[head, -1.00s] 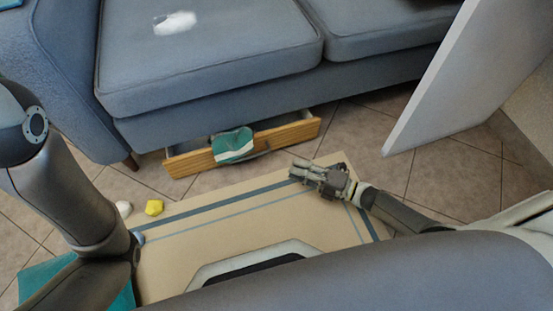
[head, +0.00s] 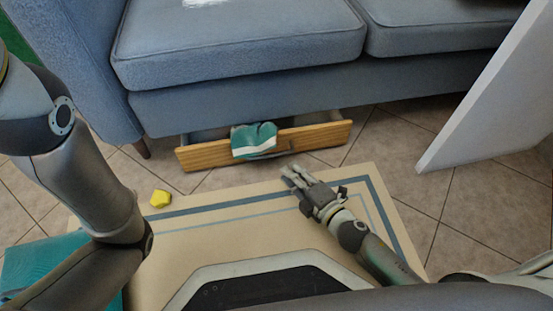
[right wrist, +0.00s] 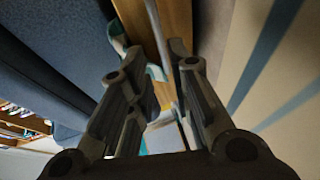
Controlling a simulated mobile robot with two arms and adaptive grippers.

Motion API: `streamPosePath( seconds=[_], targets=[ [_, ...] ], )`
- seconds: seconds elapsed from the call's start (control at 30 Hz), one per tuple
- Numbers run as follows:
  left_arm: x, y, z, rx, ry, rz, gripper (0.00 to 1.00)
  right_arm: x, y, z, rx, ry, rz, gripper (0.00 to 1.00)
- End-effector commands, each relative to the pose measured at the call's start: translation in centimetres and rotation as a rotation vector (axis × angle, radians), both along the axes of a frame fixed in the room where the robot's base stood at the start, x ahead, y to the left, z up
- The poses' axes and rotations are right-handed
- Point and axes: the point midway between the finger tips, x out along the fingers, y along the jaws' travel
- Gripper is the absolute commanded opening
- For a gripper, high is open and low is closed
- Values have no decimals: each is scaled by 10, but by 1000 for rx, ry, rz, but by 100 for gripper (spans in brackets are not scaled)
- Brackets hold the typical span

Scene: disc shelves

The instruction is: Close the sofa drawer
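The sofa drawer (head: 208,155) is pulled out from under the blue sofa (head: 240,100); its wooden front stands clear of the sofa base. A teal and white cloth (head: 254,141) hangs over the drawer front near its middle. My right gripper (head: 290,176) is just in front of the drawer front, over the mat's far edge, pointing at the drawer. In the right wrist view my right gripper (right wrist: 150,45) has its fingers apart with nothing held, and the wooden drawer front (right wrist: 172,22) shows just past the fingertips. Contact cannot be told. My left gripper is out of view.
A beige mat with blue stripes (head: 230,235) lies on the tiled floor before the drawer. A yellow object (head: 160,198) lies at the mat's left. A white panel (head: 480,110) stands at the right. Tiles between mat and drawer are bare.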

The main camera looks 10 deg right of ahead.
Motion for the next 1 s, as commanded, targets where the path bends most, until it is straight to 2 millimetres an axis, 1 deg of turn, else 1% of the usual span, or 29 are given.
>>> streamPosePath(
  seconds=[0.03, 0.2, 0.4, 0.6, 0.87, 0.9, 1.0],
  targets=[
    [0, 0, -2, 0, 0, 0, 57, 10, 5, -2, 2, -3, 2, 19],
    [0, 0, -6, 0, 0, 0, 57, 37, 18, -8, 2, -3, 2, 19],
    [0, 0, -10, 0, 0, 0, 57, 60, 28, -13, 2, -1, 2, 19],
    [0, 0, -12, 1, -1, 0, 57, 70, 34, -16, 1, 0, 2, 19],
    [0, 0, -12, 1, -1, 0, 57, 71, 34, -16, 1, 1, 2, 19],
    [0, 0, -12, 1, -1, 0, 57, 71, 34, -16, 1, 0, 2, 17],
    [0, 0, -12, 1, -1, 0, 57, 71, 34, -15, 1, 0, 2, 4]
  ],
)
